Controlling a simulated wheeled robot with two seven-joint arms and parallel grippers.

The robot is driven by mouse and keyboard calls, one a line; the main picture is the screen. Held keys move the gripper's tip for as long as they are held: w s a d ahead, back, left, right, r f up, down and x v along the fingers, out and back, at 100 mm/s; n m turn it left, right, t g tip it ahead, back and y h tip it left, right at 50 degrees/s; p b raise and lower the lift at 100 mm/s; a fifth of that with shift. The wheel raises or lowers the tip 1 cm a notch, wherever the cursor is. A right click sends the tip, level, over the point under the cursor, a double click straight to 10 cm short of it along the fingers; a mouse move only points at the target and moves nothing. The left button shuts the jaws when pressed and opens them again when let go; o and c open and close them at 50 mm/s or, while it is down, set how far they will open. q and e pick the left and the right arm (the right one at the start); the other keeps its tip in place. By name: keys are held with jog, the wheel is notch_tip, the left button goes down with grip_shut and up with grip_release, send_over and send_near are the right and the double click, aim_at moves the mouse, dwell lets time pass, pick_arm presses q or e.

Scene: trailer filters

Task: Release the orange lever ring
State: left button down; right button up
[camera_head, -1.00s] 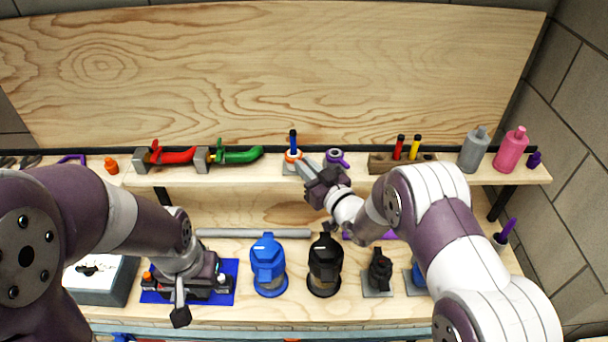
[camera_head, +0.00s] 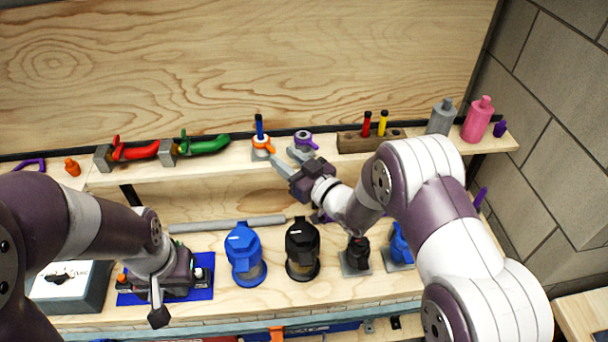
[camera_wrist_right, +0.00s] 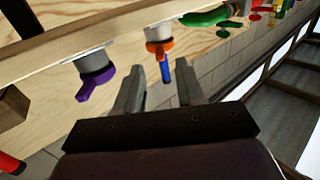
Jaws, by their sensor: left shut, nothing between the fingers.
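The orange lever ring (camera_head: 263,146) sits on a small grey mount on the shelf, with a dark blue upright piece (camera_head: 259,127) standing in it. In the right wrist view the orange ring (camera_wrist_right: 158,47) shows beyond the gap between my right fingers, with the blue piece (camera_wrist_right: 166,72) seen between the fingertips. My right gripper (camera_head: 285,158) is open and empty, just right of the ring, apart from it as far as I can see.
A purple lever ring (camera_head: 304,139) stands right of the orange one, close to my right fingers. Red (camera_head: 136,151) and green (camera_head: 204,147) levers are to the left. A wooden block (camera_head: 354,141) with markers is at right. Blue (camera_head: 243,252) and black (camera_head: 302,247) containers stand below.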

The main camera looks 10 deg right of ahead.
jog(key=b+v, duration=0.1)
jog(key=v, duration=0.7)
jog(key=shift+s+b, duration=0.25)
jog(key=shift+b, duration=0.1)
jog(key=shift+d+f, duration=0.1)
jog(key=shift+d, duration=0.05)
